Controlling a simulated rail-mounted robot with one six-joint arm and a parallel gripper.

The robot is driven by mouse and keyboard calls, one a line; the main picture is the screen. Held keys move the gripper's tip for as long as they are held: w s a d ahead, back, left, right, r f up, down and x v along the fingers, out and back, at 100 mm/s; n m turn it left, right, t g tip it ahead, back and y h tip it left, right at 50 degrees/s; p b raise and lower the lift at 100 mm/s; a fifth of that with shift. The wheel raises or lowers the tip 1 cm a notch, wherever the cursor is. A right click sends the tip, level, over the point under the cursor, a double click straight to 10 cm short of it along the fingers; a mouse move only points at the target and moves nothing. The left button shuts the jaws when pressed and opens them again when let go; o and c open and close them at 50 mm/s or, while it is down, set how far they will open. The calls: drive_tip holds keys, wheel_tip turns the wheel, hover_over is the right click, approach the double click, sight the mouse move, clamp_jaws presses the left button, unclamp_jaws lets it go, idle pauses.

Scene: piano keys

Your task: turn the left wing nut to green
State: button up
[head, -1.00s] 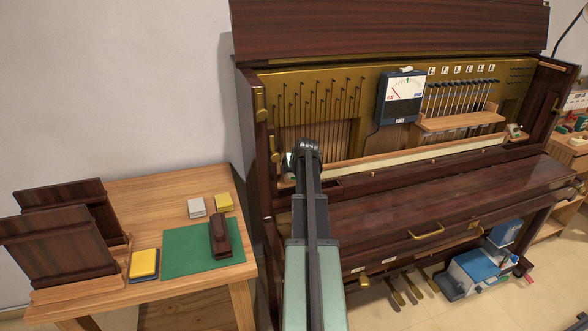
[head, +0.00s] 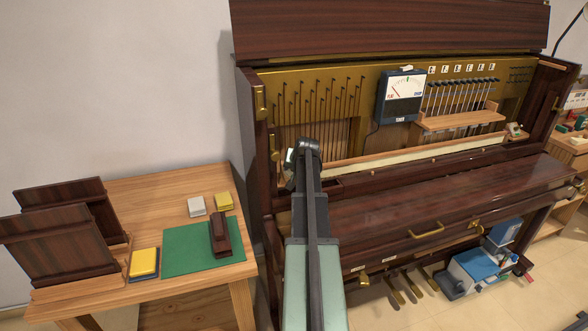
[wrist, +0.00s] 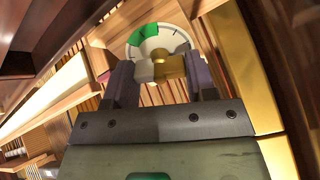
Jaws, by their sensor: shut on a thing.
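The left wing nut (wrist: 168,68) shows in the wrist view as a small brass piece with a pale part at its left. It sits in front of a round pale dial (wrist: 152,47) that has a green sector (wrist: 143,34) at its upper left and a few dark marks at its right. My gripper (wrist: 161,78) has its two dark fingers on either side of the wing nut and is shut on it. In the head view my gripper (head: 296,160) is at the left end of the open piano case, and my arm hides the wing nut.
A meter (head: 404,92) with a needle leaning left hangs on the brass plate (head: 300,84). A wooden shelf (head: 460,121) is to its right. The piano's dark side post (head: 255,150) stands close left of my gripper. A side table (head: 185,290) holds blocks and a green mat (head: 185,252).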

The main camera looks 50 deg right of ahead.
drive_tip(key=m, duration=0.3)
drive_tip(key=shift+m, duration=0.4)
